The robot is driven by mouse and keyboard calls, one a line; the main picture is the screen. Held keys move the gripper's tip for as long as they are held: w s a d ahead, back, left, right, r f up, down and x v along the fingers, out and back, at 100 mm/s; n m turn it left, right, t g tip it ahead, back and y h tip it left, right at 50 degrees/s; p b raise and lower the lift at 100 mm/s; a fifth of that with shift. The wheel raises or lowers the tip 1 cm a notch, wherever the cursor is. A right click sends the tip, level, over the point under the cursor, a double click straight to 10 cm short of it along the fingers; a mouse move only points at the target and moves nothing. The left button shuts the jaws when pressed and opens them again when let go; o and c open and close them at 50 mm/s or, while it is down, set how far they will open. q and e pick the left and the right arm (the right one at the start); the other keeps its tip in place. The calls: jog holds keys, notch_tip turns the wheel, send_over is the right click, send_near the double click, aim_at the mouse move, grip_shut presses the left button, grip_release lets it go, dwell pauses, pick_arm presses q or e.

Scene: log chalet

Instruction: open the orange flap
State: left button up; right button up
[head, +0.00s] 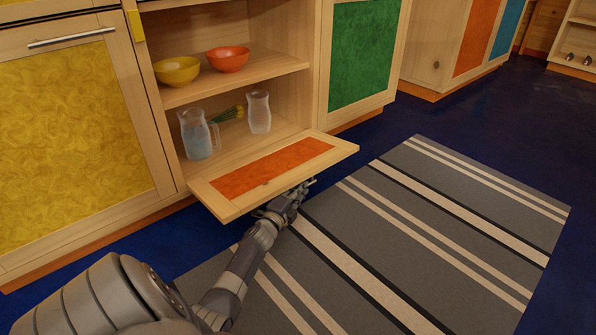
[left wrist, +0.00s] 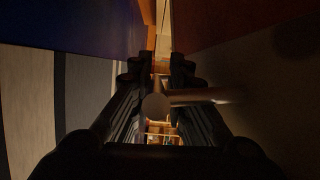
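The orange flap (head: 275,167) is the hinged front of a low cabinet compartment. It is folded down and lies about level at the compartment's floor, sticking out over the room floor. The compartment stands open. My left gripper (head: 305,186) is at the flap's outer edge, at the handle there, which the fingers largely hide. In the left wrist view, a pale handle bar (left wrist: 205,97) reaches from the right to between the dark fingers (left wrist: 160,68). A narrow gap shows between the fingertips; whether they clamp the handle is unclear. My right gripper is in neither view.
Inside the compartment stand a water pitcher (head: 198,138) and a glass jug (head: 259,112), with a yellow bowl (head: 177,71) and an orange bowl (head: 228,59) on the shelf above. A yellow-panelled door (head: 75,135) is left, a green one (head: 362,50) right. A striped rug (head: 420,220) lies in front.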

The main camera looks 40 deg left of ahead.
aim_at(285, 181)
pick_arm(q)
jog(key=shift+r, duration=0.35)
notch_tip(285, 181, up, 10)
jog(key=shift+f, duration=0.2)
dwell(0.3)
jog(key=shift+f+p+v, duration=0.25)
jog(key=shift+p+v, duration=0.1)
jog(key=shift+v, duration=0.9)
jog(key=shift+f+p+v, duration=0.2)
jog(key=shift+p+v, duration=0.15)
jog(key=shift+v, duration=0.9)
jog(key=shift+f+p+v, duration=0.25)
jog(key=shift+p+v, duration=0.1)
jog(key=shift+v, duration=0.9)
jog(key=shift+a+f+p+v, duration=0.1)
jog(key=shift+f+p+v, duration=0.05)
jog(key=shift+v, duration=0.65)
jog(key=shift+a+f+p+v, duration=0.1)
jog(key=shift+p+v, duration=0.05)
jog(key=shift+v, duration=0.65)
jog(key=shift+a+f+p+v, duration=0.1)
jog(key=shift+f+p+v, duration=0.05)
jog(key=shift+v, duration=0.65)
